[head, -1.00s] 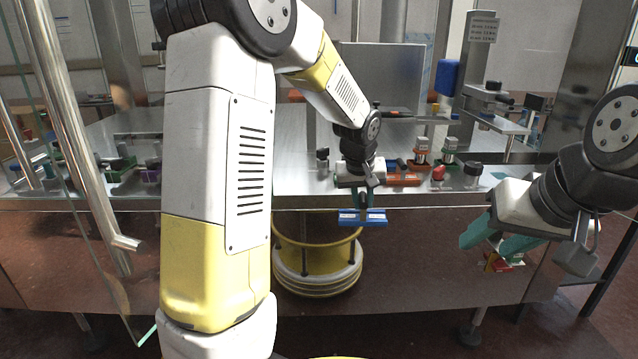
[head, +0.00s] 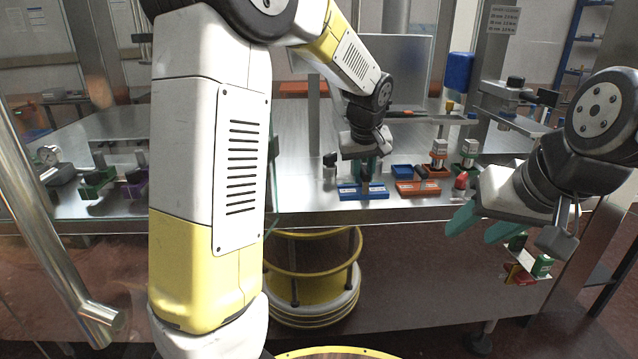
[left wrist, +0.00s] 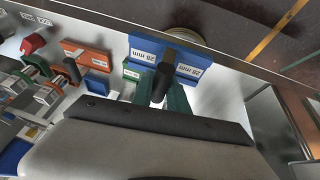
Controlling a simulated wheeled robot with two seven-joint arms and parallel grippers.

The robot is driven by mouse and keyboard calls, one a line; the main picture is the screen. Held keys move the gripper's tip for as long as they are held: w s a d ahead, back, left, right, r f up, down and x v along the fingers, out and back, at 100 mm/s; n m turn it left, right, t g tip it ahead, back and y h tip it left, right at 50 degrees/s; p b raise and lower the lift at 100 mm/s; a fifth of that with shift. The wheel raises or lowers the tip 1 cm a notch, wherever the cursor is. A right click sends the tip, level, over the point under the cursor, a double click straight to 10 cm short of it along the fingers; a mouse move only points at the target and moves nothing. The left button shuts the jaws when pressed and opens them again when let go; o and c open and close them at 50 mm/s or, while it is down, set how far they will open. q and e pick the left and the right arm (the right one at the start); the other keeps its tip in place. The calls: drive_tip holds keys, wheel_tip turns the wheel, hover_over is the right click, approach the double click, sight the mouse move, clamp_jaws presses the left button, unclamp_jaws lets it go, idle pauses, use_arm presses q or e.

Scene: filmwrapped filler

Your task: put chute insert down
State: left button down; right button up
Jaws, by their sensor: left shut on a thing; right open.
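The chute insert is a blue block (head: 350,194) with white labels, reading 28 mm in the left wrist view (left wrist: 191,71), and a dark upright handle. My left gripper (head: 367,172) points down and is shut on the handle; its green fingers also show in the left wrist view (left wrist: 163,92). The insert is level, at the front edge of the steel worktop (head: 300,203). I cannot tell whether it touches the surface. My right gripper (head: 482,224) is open and empty, in front of the worktop at the right.
An orange block (head: 420,189) lies close to the right of the insert, with a smaller blue block (head: 402,171) behind it. Orange and green fixtures (head: 438,158) and a red knob (head: 461,181) stand further right. Steel posts and a glass door's handle (head: 60,230) are at the left.

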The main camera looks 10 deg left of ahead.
use_arm(q)
drive_tip(key=w+a, duration=0.2)
drive_tip(key=a, duration=0.2)
drive_tip(key=w+a+f, duration=0.1)
drive_tip(key=w+a, duration=0.1)
drive_tip(key=a, duration=0.3)
drive_tip(key=w+a, duration=0.2)
drive_tip(key=a, duration=0.3)
drive_tip(key=shift+a+f, duration=0.2)
drive_tip(key=shift+a, duration=0.05)
drive_tip(key=shift+f, duration=1.75)
drive_tip(key=shift+f, duration=0.15)
drive_tip(key=c, duration=1.3)
unclamp_jaws()
drive_tip(key=v, duration=1.2)
